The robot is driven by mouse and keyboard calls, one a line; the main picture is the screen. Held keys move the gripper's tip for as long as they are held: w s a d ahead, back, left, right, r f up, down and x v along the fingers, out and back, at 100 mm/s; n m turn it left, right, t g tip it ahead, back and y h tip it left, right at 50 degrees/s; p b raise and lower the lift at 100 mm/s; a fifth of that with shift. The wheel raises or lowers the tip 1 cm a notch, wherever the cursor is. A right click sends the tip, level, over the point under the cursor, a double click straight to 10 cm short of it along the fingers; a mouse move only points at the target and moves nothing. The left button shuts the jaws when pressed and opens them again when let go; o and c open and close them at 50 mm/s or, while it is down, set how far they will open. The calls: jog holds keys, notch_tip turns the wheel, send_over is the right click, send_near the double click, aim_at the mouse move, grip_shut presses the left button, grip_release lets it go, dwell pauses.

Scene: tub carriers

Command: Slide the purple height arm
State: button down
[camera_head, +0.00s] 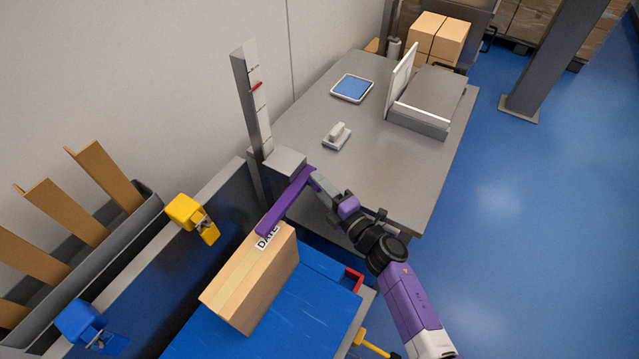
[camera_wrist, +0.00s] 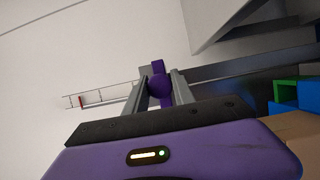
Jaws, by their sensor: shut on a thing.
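The purple height arm (camera_head: 285,203) is a bar that reaches out from a grey block at the foot of an upright grey post (camera_head: 254,105) with a scale and a red mark. It lies just over the top of a cardboard box (camera_head: 252,278) labelled "DATE", whose label it partly covers. I cannot tell whether it touches the box. My gripper (camera_head: 312,177) is at the post end of the arm. In the wrist view my gripper (camera_wrist: 159,88) is shut on a round purple knob (camera_wrist: 159,87) of the arm.
The box stands on a blue surface (camera_head: 310,310). A yellow clamp-like part (camera_head: 190,215) and a blue one (camera_head: 82,322) sit on the left rail. A grey table (camera_head: 310,120) behind holds a white-handled block (camera_head: 337,137), a blue-topped tray (camera_head: 352,88) and a grey machine (camera_head: 430,105).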

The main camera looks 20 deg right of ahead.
notch_tip(320, 180, down, 4)
jog(key=shift+f+b, duration=0.1)
jog(key=shift+b, duration=1.15)
jog(key=c, duration=1.1)
grip_release()
jog(key=v, duration=0.8)
